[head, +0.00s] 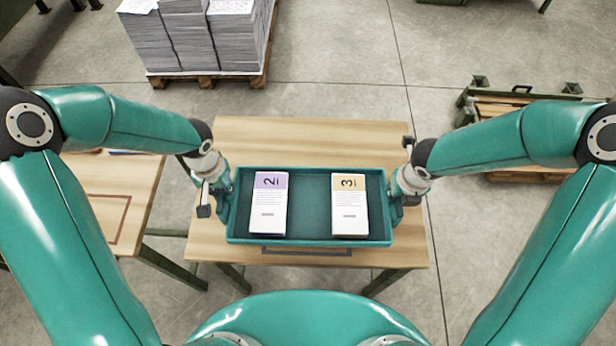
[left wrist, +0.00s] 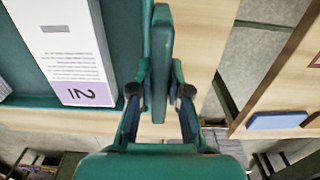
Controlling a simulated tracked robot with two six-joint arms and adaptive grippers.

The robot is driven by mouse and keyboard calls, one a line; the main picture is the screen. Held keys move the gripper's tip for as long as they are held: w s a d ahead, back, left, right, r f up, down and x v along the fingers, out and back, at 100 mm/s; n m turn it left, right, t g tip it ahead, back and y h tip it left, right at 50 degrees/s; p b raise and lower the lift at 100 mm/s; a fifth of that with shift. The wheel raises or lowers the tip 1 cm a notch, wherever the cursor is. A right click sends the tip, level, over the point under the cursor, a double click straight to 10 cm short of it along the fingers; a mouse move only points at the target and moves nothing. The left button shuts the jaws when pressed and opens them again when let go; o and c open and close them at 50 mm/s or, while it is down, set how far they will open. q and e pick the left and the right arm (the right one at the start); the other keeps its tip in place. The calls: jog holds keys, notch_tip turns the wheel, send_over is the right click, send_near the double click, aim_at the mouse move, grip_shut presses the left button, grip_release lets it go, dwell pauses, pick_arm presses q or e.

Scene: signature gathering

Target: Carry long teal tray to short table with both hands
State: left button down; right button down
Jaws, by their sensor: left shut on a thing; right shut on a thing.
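The long teal tray (head: 310,237) is at the middle of the head view, over the short wooden table (head: 310,140). I cannot tell whether it touches the tabletop. Two paper stacks lie in it: one with a purple band and a 2 (head: 269,208) on the left, one with an orange band and a 3 (head: 350,210) on the right. My left gripper (head: 222,190) is shut on the tray's left end; the left wrist view shows its fingers (left wrist: 160,95) on both sides of the tray wall. My right gripper (head: 397,188) is shut on the right end.
Another wooden table (head: 130,190) stands at the left, with a gap between the tables. A pallet of paper stacks (head: 190,45) is at the back left. A green-framed rack with wood (head: 500,105) stands at the right. The tabletop behind the tray is bare.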

aim_at(390, 206)
pick_arm(q)
jog(key=shift+w+d, duration=0.1)
jog(key=shift+w, duration=0.1)
pick_arm(e)
jog(key=shift+s, duration=0.1)
jog(key=shift+a, duration=0.1)
pick_arm(q)
jog(key=shift+a, duration=0.25)
pick_arm(e)
jog(key=shift+a, duration=0.1)
pick_arm(q)
jog(key=shift+s+f, duration=0.1)
jog(key=shift+f, duration=0.05)
pick_arm(e)
jog(key=shift+f, duration=0.15)
